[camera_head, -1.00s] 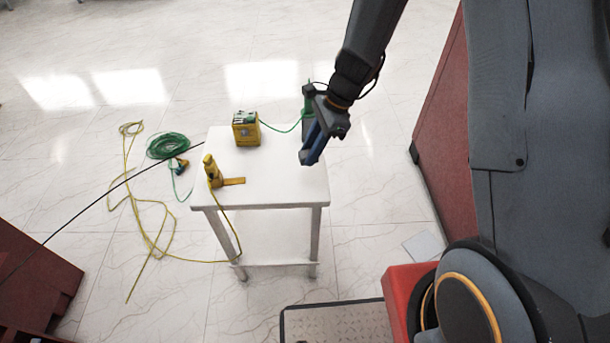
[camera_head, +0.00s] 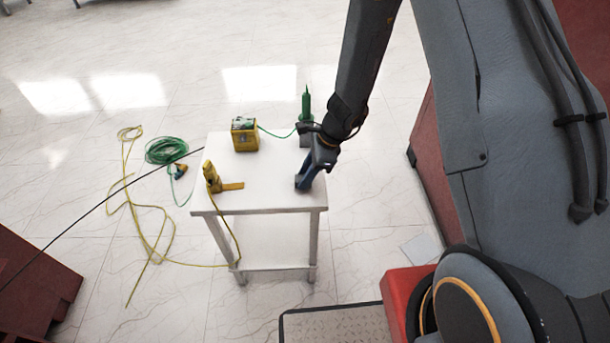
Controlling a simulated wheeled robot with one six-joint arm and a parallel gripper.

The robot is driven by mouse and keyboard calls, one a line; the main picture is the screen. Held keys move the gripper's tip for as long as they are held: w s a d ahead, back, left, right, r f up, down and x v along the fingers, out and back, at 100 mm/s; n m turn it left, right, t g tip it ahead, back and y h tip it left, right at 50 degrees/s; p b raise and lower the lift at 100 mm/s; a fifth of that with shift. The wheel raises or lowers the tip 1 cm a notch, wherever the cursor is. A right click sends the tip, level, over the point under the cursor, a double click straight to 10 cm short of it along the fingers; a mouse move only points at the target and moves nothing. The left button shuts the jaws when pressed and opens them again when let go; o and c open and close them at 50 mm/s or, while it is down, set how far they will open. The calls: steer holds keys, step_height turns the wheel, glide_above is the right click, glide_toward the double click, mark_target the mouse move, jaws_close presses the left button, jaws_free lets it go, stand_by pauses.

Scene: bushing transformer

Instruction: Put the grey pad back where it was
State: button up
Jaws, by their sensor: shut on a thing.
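My gripper (camera_head: 304,182) is at the right front part of the white table (camera_head: 265,195), low over its top. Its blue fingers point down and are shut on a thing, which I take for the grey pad. The pad is small and mostly hidden by the fingers, so its outline cannot be made out. I cannot tell whether it touches the table top.
A green pointed tool (camera_head: 306,106) stands at the table's back right, close behind my gripper. A yellow box meter (camera_head: 245,135) and a yellow tool (camera_head: 213,179) are further left. Green cable (camera_head: 166,150) and yellow cable (camera_head: 150,235) lie on the floor. The table's middle is clear.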

steer(key=shift+f, duration=0.15)
steer(key=o, duration=0.6)
steer(key=shift+f, duration=0.1)
steer(key=o, duration=0.4)
steer(key=v, duration=1.2)
steer(key=s+d+r+n+h, duration=0.2)
steer(key=s+d+r+n, duration=0.3)
steer(key=s+n, duration=0.2)
steer(key=s+d+r+n+h, duration=0.2)
steer(key=s+d+r+n, duration=0.2)
steer(key=s+n, duration=0.4)
steer(key=r+n+b, duration=0.1)
steer(key=n, duration=0.2)
steer(key=shift+d+r+n+t+h, duration=0.25)
steer(key=shift+d+n+t+h, duration=0.05)
steer(key=shift+d, duration=0.05)
